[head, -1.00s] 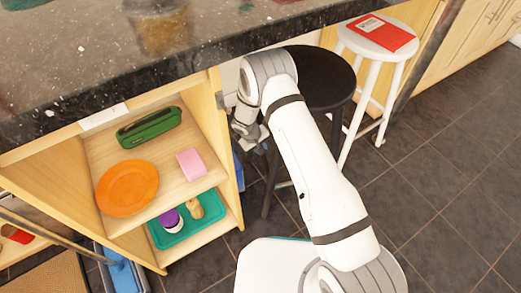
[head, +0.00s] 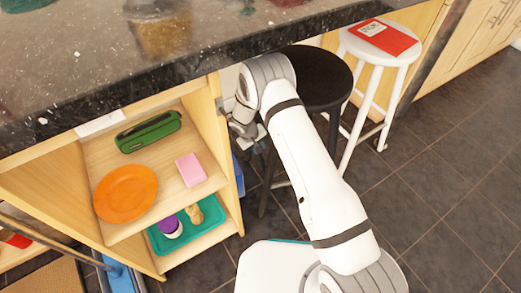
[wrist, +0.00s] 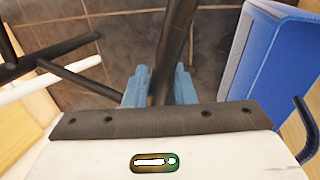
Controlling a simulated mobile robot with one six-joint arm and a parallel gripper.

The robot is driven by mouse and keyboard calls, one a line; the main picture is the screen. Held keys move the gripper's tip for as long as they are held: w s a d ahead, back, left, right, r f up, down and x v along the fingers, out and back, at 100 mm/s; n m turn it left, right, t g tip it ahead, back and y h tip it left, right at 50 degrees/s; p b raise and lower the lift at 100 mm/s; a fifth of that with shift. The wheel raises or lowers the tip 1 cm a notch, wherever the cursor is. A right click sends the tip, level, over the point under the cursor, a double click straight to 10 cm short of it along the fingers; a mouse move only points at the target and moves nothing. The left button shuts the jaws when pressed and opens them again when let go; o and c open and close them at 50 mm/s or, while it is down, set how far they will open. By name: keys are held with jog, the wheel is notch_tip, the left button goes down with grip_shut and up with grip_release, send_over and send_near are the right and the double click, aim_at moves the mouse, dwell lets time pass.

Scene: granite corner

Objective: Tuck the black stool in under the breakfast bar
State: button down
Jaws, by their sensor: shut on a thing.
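The black stool (head: 325,78) stands upright on the dark tiled floor, with the back left part of its round seat at the edge of the breakfast bar (head: 205,58). My gripper (head: 246,132) is low at the stool's left side, below the seat, partly hidden by my own arm. In the wrist view, the blue fingertips (wrist: 160,88) are shut on one dark leg (wrist: 177,40) of the stool. Other dark legs or rungs show at the left of that view. My arm hides much of the stool's lower part in the head view.
A white stool (head: 351,45) with a red book (head: 383,37) on it stands close at the right. An open shelf unit (head: 222,165) is left of my gripper. A blue object (wrist: 270,65) stands close right of the held leg in the wrist view. Floor at the right is clear.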

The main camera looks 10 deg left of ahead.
jog(key=shift+w+a, duration=0.45)
jog(key=shift+w, duration=0.4)
jog(key=c, duration=1.6)
grip_release()
jog(key=o, duration=0.5)
jog(key=shift+d+f, duration=0.15)
jog(key=shift+s, duration=0.1)
